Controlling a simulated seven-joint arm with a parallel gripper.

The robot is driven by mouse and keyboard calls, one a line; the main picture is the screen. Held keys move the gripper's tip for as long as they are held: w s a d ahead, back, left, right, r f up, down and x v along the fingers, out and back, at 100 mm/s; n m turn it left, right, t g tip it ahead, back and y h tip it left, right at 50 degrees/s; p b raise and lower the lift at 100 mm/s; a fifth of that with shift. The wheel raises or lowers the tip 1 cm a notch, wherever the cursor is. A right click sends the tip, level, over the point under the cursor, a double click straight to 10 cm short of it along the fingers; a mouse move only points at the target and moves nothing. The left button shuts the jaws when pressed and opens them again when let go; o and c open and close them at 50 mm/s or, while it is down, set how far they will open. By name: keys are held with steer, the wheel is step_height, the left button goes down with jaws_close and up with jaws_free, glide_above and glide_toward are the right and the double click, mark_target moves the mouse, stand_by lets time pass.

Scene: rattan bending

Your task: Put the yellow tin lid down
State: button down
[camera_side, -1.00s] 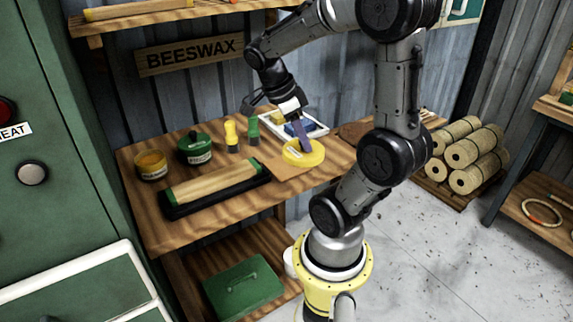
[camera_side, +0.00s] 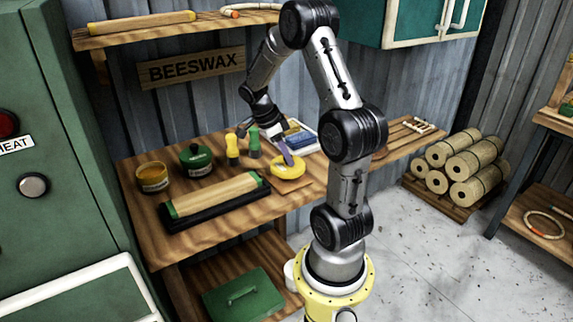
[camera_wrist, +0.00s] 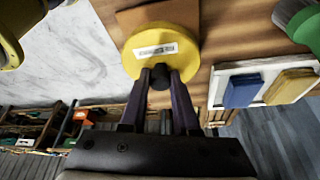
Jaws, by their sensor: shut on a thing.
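The yellow tin lid (camera_side: 291,171) is round, with a white label and a dark knob. It is over the workbench at the front edge of a brown square pad (camera_side: 305,184). My gripper (camera_side: 287,158) is above it, with purple fingers. In the wrist view the fingers (camera_wrist: 160,78) are shut on the dark knob, and the lid (camera_wrist: 180,37) hangs beyond them. Whether the lid touches the pad or hovers just above it, I cannot tell. An open tin of yellow wax (camera_side: 152,177) stands at the bench's left.
A green lidded tin (camera_side: 196,160), a yellow-topped bottle (camera_side: 232,150) and a green-topped one (camera_side: 254,143) stand left of the lid. A white tray (camera_wrist: 217,92) holds blue and yellow blocks. A long roller block (camera_side: 215,194) lies at the front left.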

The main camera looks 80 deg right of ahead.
mark_target(286, 164)
steer(key=shift+d+f, duration=0.1)
steer(key=shift+f, duration=1.55)
steer(key=shift+f, duration=0.2)
steer(key=c, duration=0.6)
jaws_free()
steer(key=shift+c, duration=0.2)
steer(key=shift+r, duration=0.1)
